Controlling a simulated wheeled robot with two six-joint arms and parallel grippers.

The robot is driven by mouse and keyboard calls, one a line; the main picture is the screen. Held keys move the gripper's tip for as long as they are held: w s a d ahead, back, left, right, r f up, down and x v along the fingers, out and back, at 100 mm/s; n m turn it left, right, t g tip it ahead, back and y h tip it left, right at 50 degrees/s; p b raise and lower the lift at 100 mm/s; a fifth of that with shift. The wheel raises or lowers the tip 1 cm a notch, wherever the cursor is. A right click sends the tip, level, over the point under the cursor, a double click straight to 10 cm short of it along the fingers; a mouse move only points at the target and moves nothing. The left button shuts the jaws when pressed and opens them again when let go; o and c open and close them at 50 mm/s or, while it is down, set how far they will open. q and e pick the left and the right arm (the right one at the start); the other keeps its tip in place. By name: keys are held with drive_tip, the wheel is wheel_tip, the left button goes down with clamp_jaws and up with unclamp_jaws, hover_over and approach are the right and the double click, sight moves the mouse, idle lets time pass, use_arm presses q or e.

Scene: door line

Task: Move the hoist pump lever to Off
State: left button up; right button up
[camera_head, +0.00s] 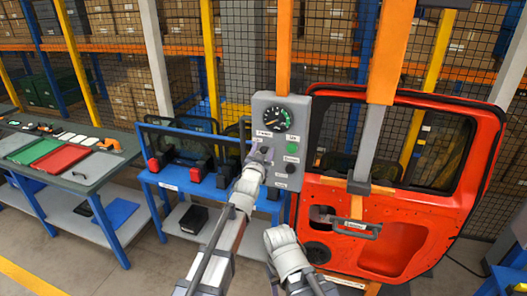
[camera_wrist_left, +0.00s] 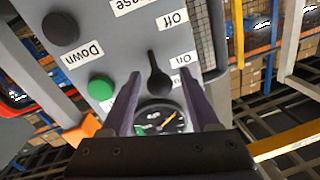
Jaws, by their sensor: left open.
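The grey pump control box (camera_head: 267,104) hangs in front of me, with a round gauge (camera_head: 276,117) at its top. In the left wrist view the black lever (camera_wrist_left: 159,82) sits near the gauge (camera_wrist_left: 160,118), its narrow end pointing up in that picture. The "On" label (camera_wrist_left: 180,60) is beside the lever's narrow end. The "Off" label (camera_wrist_left: 173,19) is farther from the gauge. My left gripper (camera_head: 262,153) is open in front of the box; in the wrist view its fingers (camera_wrist_left: 165,75) are either side of the lever. I cannot tell whether they touch it. My right gripper does not show.
A green button (camera_head: 292,147) and black button (camera_head: 290,168) are on the box. A red car door (camera_head: 420,215) hangs close on the right. A blue stand (camera_head: 170,180) is behind, left. A parts table (camera_head: 90,165) stands at far left.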

use_arm(q)
clamp_jaws()
idle(0.5)
idle(0.9)
